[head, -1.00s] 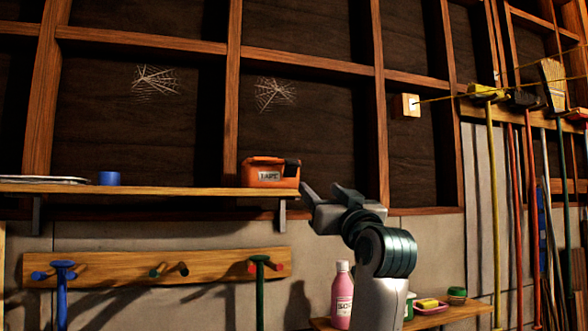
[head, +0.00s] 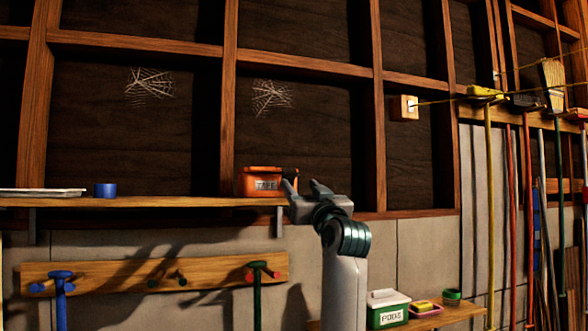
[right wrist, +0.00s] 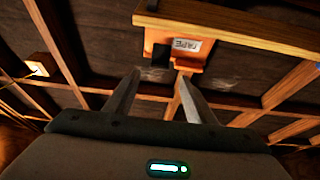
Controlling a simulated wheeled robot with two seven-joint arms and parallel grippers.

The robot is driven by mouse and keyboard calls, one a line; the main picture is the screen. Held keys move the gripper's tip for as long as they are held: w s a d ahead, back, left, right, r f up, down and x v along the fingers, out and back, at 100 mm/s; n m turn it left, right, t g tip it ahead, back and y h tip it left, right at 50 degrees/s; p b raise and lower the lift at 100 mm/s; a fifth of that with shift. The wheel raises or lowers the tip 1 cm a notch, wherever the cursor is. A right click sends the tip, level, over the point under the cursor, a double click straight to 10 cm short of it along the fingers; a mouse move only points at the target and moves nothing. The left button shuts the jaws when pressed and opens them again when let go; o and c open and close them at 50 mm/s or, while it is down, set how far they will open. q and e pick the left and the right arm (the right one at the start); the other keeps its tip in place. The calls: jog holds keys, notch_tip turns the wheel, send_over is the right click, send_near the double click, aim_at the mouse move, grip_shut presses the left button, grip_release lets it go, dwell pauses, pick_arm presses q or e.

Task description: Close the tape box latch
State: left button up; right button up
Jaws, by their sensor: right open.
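The orange tape box (head: 260,182), with a white TAPE label, sits at the right end of the wooden shelf (head: 150,202). A dark latch (head: 290,173) shows at its right end, partly behind my gripper; I cannot tell how far it is closed. My right gripper (head: 303,188) is just right of the box, at the shelf's end, open and empty. In the right wrist view the tape box (right wrist: 193,50) appears upside down under the shelf edge, beyond the two spread fingers, with the dark latch (right wrist: 161,54) between their lines. My left gripper is not in view.
A blue tape roll (head: 105,190) and a pale tray (head: 40,192) are on the shelf's left part. A peg rail (head: 110,272) hangs below. A lower shelf (head: 450,316) holds a green-and-white box (head: 388,311). Long-handled tools line the right wall.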

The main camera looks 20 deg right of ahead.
aim_at(292, 175)
jog(key=p+x, duration=0.2)
jog(key=x, duration=0.3)
jog(key=shift+d+r+p, duration=0.1)
jog(key=shift+r+p, duration=0.05)
jog(key=shift+p, duration=0.2)
jog(key=shift+w, duration=0.65)
jog(key=shift+r, duration=0.1)
jog(key=c, duration=1)
